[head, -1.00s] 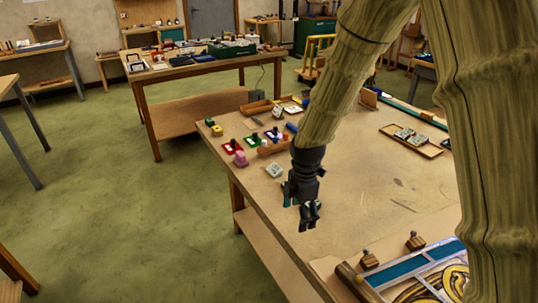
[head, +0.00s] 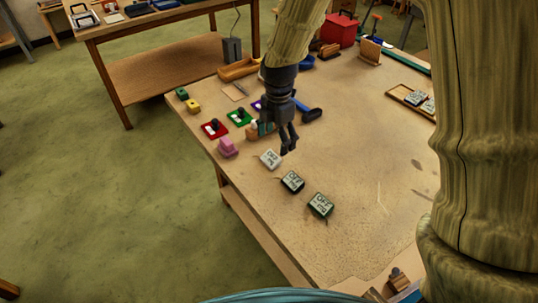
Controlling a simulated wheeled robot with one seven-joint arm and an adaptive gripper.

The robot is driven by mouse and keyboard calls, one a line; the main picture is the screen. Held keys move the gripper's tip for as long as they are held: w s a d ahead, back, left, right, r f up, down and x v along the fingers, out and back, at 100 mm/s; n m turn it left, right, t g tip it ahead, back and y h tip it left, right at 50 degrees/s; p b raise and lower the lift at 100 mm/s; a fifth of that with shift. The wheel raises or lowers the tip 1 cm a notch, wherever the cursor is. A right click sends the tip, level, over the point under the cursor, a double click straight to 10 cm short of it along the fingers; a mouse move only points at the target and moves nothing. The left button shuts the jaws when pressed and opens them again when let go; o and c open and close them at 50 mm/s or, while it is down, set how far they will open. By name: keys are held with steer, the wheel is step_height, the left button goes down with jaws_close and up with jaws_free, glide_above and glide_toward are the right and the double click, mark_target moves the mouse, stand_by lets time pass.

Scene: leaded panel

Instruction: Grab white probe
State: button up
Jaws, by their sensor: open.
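A small white probe (head: 270,159) with a dark-lettered display lies on the near-left part of the wooden table (head: 370,190). My gripper (head: 288,150) is open and empty, just right of and slightly above the white probe in the picture. Its fingers point down. I cannot tell its height above the table or whether it touches anything. Two similar probes with dark casings, one nearer (head: 320,205) and one in the middle (head: 292,181), lie in a diagonal row with the white one.
A pink block (head: 227,147), a red plate (head: 214,129) and a green plate (head: 239,117) lie left of the gripper. A blue-headed tool (head: 308,112) lies behind it. A wooden tray (head: 397,92) with more probes is at the right. The table's middle is clear.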

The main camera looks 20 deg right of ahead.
mark_target(274, 155)
steer(key=shift+s+f, duration=0.3)
steer(key=w+f, duration=0.2)
steer(key=f, duration=0.1)
steer(key=shift+s+f+p, duration=0.1)
steer(key=shift+s+p, duration=0.35)
steer(key=shift+p, duration=0.1)
steer(key=f, duration=0.1)
steer(key=w+f+p, duration=0.1)
steer(key=shift+w+f, duration=0.1)
steer(key=shift+f, duration=0.25)
steer(key=shift+s+f+p, duration=0.25)
steer(key=shift+f+p, duration=0.1)
steer(key=shift+f, duration=0.4)
steer(key=shift+w+f, duration=0.15)
steer(key=shift+f, duration=0.1)
steer(key=shift+c, duration=0.3)
steer(key=c, duration=1)
